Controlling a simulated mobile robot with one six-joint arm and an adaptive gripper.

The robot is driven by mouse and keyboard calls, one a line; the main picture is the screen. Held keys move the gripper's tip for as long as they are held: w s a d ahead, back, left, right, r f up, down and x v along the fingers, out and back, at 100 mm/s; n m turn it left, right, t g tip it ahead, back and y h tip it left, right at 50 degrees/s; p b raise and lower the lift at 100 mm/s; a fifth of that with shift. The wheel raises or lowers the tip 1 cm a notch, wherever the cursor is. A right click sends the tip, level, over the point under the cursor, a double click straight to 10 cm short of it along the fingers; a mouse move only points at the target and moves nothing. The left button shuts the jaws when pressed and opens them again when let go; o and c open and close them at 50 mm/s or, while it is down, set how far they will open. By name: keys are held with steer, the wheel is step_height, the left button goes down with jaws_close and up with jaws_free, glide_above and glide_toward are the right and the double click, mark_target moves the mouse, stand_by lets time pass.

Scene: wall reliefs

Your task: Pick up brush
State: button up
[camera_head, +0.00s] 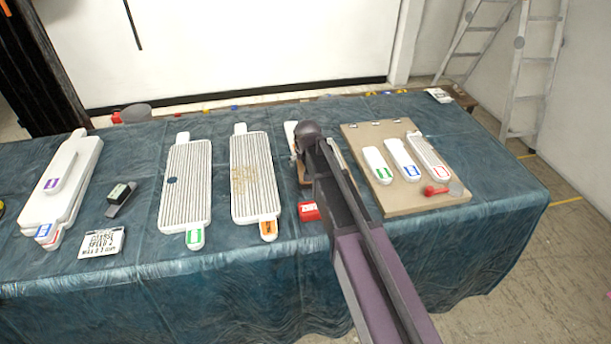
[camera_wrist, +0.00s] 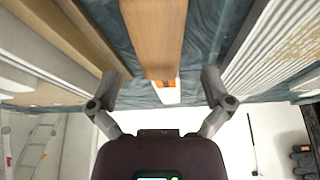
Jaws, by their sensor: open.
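A wooden piece (camera_wrist: 155,38), which may be the brush, runs from the top edge to the middle of the wrist view. Its bristles are not visible. My gripper (camera_wrist: 161,82) is open, with one finger on each side of the wood's near end and apart from it in the picture; I cannot tell the height between them. Beyond that end shows a white part with an orange mark (camera_wrist: 166,92). In the head view a brown strip (camera_head: 304,175) beside my arm may be the same wood. My arm hides most of it and the fingertips.
Ribbed white panels (camera_head: 187,185) lie left of my arm on the blue-covered table (camera_head: 340,262). A beige board (camera_head: 400,195) with several white labelled pieces lies to the right. A red box (camera_head: 309,211) and a dark block (camera_head: 121,194) lie near the front.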

mark_target(304, 169)
steer(key=shift+f, duration=0.1)
stand_by(0.3)
steer(key=shift+b+x, duration=2.4)
steer(key=shift+x, duration=0.15)
steer(key=shift+f, duration=0.2)
steer(key=c, duration=1.2)
